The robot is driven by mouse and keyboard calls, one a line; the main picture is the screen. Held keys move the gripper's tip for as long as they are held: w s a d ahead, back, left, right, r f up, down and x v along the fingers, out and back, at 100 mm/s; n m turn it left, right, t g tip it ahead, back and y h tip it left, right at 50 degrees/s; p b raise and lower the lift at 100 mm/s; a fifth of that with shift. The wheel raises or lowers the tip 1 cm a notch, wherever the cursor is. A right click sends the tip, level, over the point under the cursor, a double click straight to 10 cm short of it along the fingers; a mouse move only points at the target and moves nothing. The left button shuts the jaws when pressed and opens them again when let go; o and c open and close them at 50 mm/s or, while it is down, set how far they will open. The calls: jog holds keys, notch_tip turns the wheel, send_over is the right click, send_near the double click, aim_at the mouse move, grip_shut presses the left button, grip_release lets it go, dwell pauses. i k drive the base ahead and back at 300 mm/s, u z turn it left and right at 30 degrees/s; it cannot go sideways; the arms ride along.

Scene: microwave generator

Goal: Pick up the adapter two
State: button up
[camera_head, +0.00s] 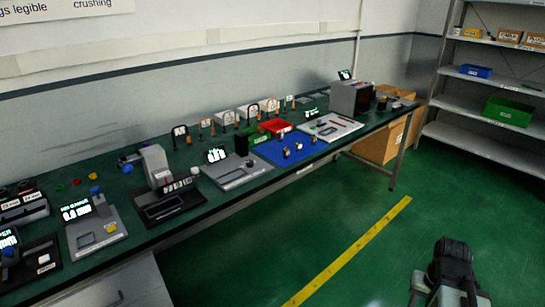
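I cannot single out adapter two by any label. Small dark and metallic upright pieces stand on a blue mat (268,152) near the front edge of the long green workbench, and adapter two may be among them. One piece (286,153) is at the left, another (298,146) is in the middle, and a third (313,140) is at the right. They are too small to tell apart.
A red tray (275,126) sits behind the mat. Grey instruments stand on both sides, including a scale-like unit (236,170) and a flat panel (331,127). Shelves (490,105) stand at the right. A dark object (453,263) is at bottom right.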

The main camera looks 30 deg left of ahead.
aim_at(286, 152)
jog(key=u, duration=1.7)
jog(key=i, duration=0.6)
jog(key=u, duration=0.15)
